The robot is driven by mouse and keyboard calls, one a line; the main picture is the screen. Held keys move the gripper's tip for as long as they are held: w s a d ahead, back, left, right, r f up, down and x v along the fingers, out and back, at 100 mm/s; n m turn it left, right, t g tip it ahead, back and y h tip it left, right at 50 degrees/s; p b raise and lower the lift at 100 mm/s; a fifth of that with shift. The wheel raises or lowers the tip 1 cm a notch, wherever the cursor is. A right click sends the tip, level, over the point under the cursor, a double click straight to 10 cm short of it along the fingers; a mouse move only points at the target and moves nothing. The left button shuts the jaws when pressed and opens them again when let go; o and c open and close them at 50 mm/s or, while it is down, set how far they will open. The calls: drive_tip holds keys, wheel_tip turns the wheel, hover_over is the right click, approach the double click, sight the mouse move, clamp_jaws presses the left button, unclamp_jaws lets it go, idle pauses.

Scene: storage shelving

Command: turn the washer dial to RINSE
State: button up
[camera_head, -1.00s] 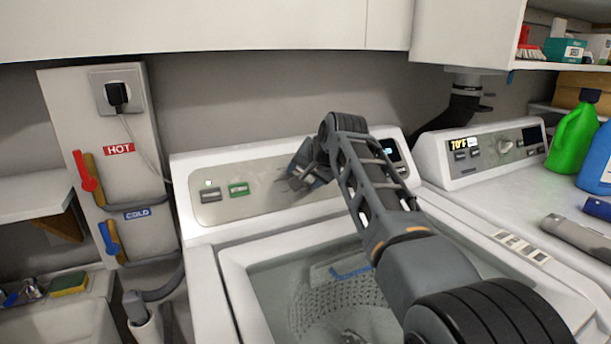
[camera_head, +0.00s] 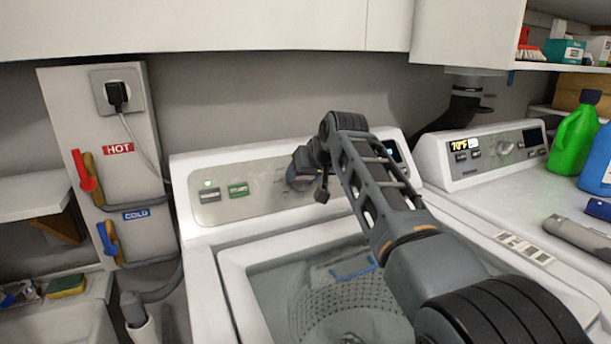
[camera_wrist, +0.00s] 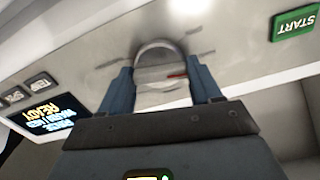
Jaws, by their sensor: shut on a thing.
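The washer dial (camera_wrist: 160,76) is a round grey-white knob with a red mark, set in the washer's silver control panel (camera_head: 265,192). My gripper (camera_wrist: 160,70) is shut on the dial, with one blue-grey finger on each side of it in the wrist view. In the head view my gripper (camera_head: 299,172) is at the panel and my arm hides much of the dial. The green START button (camera_wrist: 295,24) and a lit display reading READY (camera_wrist: 52,117) appear upside down in the wrist view. The dial's position labels are too faint to read.
The washer's glass lid (camera_head: 335,295) lies below the panel. A second machine (camera_head: 480,155) stands to the right, with green (camera_head: 572,140) and blue bottles on top. Hot and cold valves (camera_head: 107,210) are on the left wall. Cabinets (camera_head: 200,25) hang above.

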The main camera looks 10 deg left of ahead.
drive_tip(key=shift+f, duration=0.1)
idle(0.3)
drive_tip(key=o, duration=1)
drive_tip(key=shift+v, duration=3.95)
